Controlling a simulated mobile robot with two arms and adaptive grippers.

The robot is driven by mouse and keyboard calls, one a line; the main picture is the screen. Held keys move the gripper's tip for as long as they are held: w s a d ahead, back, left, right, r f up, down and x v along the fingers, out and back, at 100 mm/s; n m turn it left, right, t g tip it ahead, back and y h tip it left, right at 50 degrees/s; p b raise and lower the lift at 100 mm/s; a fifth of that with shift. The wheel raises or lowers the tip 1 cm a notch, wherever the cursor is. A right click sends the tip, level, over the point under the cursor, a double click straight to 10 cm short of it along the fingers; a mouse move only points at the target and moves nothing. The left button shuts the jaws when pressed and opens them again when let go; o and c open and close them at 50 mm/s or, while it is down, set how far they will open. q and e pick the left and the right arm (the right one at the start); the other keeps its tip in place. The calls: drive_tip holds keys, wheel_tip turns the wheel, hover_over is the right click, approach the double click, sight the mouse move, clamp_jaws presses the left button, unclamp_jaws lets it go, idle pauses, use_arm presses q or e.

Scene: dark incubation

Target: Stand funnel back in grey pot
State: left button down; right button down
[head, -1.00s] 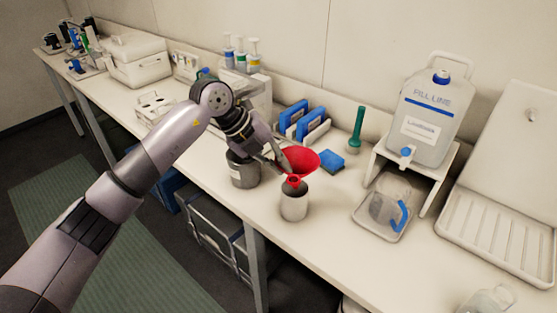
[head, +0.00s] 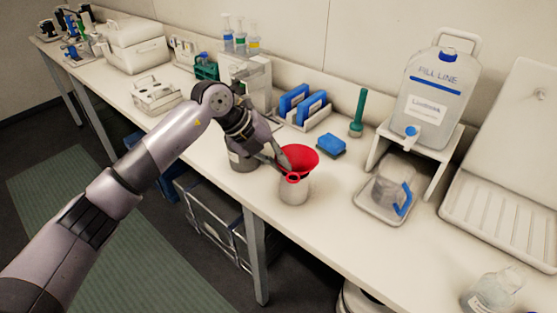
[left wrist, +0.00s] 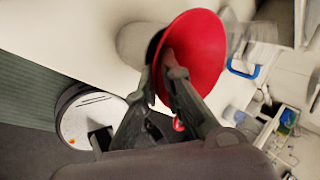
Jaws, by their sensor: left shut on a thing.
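The red funnel (head: 302,157) is held by my left gripper (head: 278,158), whose fingers are shut on its side. Its wide mouth is open toward the camera, with a small red ring (head: 293,177) in front. It stands over a small grey, light-bodied container (head: 293,193); I cannot tell whether the spout is inside. A larger grey metal pot (head: 241,162) with a label stands to the left, partly hidden by my gripper. In the left wrist view the funnel (left wrist: 196,50) sits between my fingertips and hides its spout. My right gripper is not in view.
A blue sponge (head: 331,145) and a rack of blue items (head: 303,110) stand behind the funnel. A jug (head: 393,190) on a tray and the large fill-line carboy (head: 432,100) stand to the right.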

use_arm(q)
drive_tip(key=c, duration=1.7)
unclamp_jaws()
drive_tip(key=shift+o, duration=0.6)
drive_tip(key=o, duration=0.3)
drive_tip(key=shift+o, duration=0.2)
drive_tip(key=shift+r, duration=0.1)
drive_tip(key=shift+r+p, duration=2.6)
drive_tip(key=shift+r, duration=1.1)
